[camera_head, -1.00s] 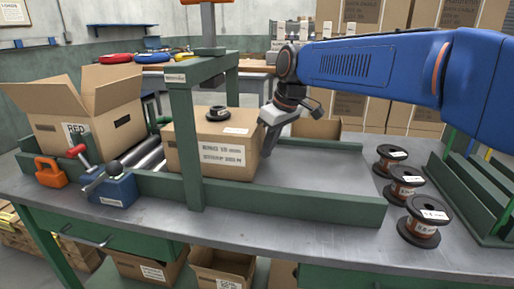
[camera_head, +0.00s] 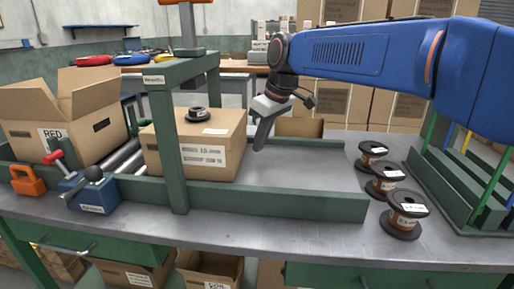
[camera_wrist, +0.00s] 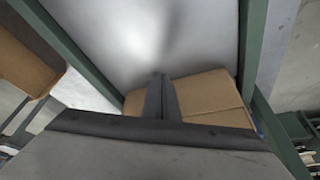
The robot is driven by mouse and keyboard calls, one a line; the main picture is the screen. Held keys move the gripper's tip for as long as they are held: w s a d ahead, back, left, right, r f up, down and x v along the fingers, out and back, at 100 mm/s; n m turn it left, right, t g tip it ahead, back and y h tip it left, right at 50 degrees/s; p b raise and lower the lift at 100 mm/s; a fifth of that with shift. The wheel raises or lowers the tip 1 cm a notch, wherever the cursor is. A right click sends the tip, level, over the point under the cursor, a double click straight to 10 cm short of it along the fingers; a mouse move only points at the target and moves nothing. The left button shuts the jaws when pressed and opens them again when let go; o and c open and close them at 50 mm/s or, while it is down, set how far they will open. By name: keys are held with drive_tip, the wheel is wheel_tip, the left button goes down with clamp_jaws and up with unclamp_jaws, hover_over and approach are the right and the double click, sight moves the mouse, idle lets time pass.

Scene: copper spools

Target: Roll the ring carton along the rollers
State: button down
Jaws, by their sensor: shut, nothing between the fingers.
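The ring carton (camera_head: 212,160) is a closed brown box with a printed label. A small dark ring-shaped item and a white label lie on its top. It sits between green side rails, partly behind a green frame post, just right of the rollers (camera_head: 122,158). My gripper (camera_head: 257,147) is shut and empty, pointing down just right of the carton's right end, with a small gap seeming to show. In the wrist view, the shut fingers (camera_wrist: 160,98) stand in front of the carton (camera_wrist: 212,98); whether they touch it cannot be told there.
An open carton marked RED (camera_head: 60,120) stands left of the rollers. A blue clamp (camera_head: 90,193) and an orange item (camera_head: 27,180) sit at the front left. Several copper spools (camera_head: 384,178) stand on the right. The grey deck (camera_head: 300,172) right of the carton is clear.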

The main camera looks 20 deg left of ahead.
drive_tip(key=w+a+v, duration=0.1)
drive_tip(key=v, duration=0.9)
drive_tip(key=shift+w+r, duration=0.25)
drive_tip(key=shift+r, duration=0.4)
